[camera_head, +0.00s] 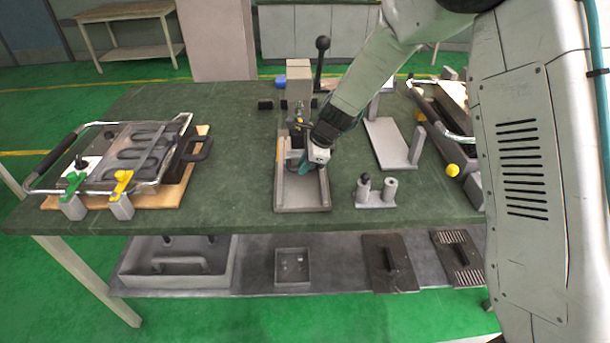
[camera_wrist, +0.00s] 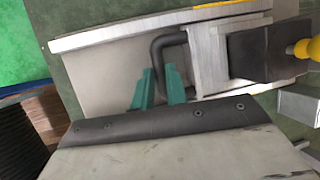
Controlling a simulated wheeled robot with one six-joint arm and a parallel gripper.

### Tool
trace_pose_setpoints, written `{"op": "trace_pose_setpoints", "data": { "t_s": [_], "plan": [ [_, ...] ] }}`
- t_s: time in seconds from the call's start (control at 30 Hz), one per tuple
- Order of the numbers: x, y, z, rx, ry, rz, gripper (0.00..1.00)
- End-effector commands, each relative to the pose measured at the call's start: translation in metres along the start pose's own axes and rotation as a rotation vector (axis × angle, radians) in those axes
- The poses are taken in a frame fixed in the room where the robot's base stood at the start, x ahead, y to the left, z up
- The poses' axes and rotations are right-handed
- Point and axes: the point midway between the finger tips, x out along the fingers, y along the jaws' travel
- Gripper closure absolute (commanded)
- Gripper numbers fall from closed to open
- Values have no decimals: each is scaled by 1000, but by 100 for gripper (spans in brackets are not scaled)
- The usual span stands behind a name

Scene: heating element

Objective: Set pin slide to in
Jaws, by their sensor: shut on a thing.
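The likely pin slide is a grey block (camera_wrist: 208,55) with a black bent handle (camera_wrist: 160,48), lying in a shallow grey channel (camera_wrist: 105,68) in the wrist view. In the head view the channel (camera_head: 302,209) sits at the middle of the table, with its near end empty. My gripper (camera_wrist: 160,82) has its teal fingers around the black handle, shut on it. In the head view my gripper (camera_head: 304,166) reaches down into the channel and partly hides the slide. No position marking is readable.
A dark block (camera_wrist: 268,55) and a yellow knob (camera_wrist: 304,48) stand beyond the slide. On the green table (camera_head: 245,185), a metal-framed fixture (camera_head: 130,150) is at left. A small post stand (camera_head: 376,195) and an angled plate (camera_head: 390,145) are at right. Table left of the channel is clear.

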Motion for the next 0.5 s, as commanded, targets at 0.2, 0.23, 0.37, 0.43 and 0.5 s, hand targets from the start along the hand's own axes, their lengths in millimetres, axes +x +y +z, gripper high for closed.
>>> {"op": "trace_pose_setpoints", "data": {
  "t_s": [0.2, 0.23, 0.37, 0.43, 0.5],
  "plan": [
    [2, -15, -1, 0, 0, -2, 100],
    [2, -15, -1, 0, 0, -3, 100],
    [2, -16, -1, 0, 0, -6, 100],
    [1, -17, -1, 0, 1, -7, 100],
    [1, -17, -1, 0, 1, -8, 80]
  ]
}}
